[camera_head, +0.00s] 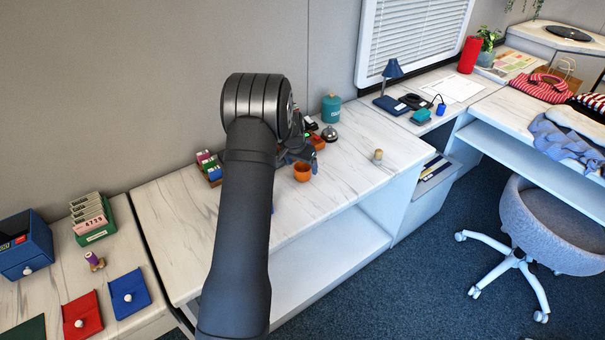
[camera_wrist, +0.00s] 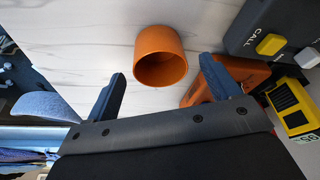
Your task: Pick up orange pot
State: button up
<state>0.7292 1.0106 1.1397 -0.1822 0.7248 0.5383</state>
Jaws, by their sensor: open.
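The orange pot (camera_head: 302,173) is a small round cup on the white marbled counter, just beside my gripper in the head view. In the wrist view the orange pot (camera_wrist: 160,55) lies beyond my gripper (camera_wrist: 164,78), its dark opening facing the camera. It lies roughly between the lines of the two fingers and apart from both. The fingers are spread wide with nothing between them. In the head view my gripper (camera_head: 312,160) is partly hidden by my own arm.
An orange box (camera_wrist: 228,80) is close by the right finger in the wrist view. A dark device with a yellow button (camera_wrist: 270,44) and a yellow-black item (camera_wrist: 292,105) stand nearby. A small cork-topped jar (camera_head: 377,155) stands right of the pot. Bare counter (camera_head: 345,180) lies between them.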

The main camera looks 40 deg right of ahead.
jog(key=shift+x, duration=1.2)
jog(key=c, duration=1.1)
jog(key=shift+o, duration=0.2)
jog(key=shift+r, duration=0.1)
